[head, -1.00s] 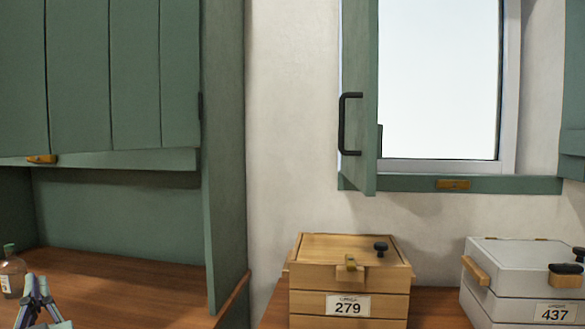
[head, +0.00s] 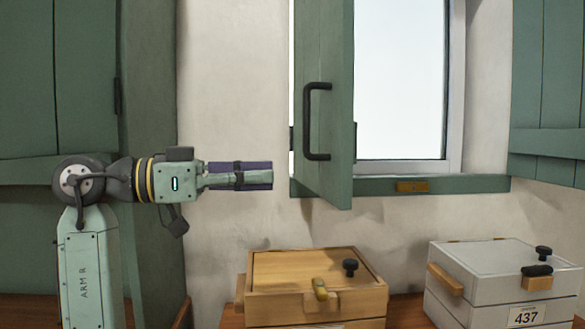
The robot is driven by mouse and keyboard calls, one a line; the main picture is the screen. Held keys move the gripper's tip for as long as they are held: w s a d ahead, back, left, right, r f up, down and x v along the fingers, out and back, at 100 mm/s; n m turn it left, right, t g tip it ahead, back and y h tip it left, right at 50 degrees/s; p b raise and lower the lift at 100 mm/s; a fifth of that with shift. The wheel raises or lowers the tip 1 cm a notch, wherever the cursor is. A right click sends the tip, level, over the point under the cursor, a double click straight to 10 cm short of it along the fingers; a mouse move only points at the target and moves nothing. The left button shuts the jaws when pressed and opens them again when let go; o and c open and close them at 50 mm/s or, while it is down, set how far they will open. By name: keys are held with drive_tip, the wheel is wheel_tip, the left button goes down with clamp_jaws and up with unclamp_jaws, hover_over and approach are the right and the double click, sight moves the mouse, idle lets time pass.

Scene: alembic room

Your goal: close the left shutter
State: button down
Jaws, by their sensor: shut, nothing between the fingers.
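The left shutter (head: 335,100) is a green panel with a black bar handle (head: 311,120). It stands swung out from the window (head: 403,80) at a steep angle, with much of the pane uncovered. My gripper (head: 272,178) is shut and empty. In the picture it lies just left of the shutter's lower part, below and left of the handle, pointing right. A gap shows between the fingertips and the shutter; their depth relative to it is hard to tell.
The right shutter (head: 550,95) stands open at the right edge. A brass catch (head: 412,187) sits on the green sill (head: 465,185). Below are a wooden box (head: 275,272) and a grey box (head: 460,265) marked 437. A green cabinet (head: 60,80) is at the left.

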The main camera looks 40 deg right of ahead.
sight(339, 170)
drive_tip(key=p+x, duration=0.1)
drive_tip(key=x, duration=0.5)
drive_tip(key=p+x, duration=0.1)
drive_tip(key=x, duration=0.3)
drive_tip(key=shift+s+a+r+p, duration=0.15)
drive_tip(key=shift+s+r+p, duration=0.15)
drive_tip(key=shift+s+r, duration=0.05)
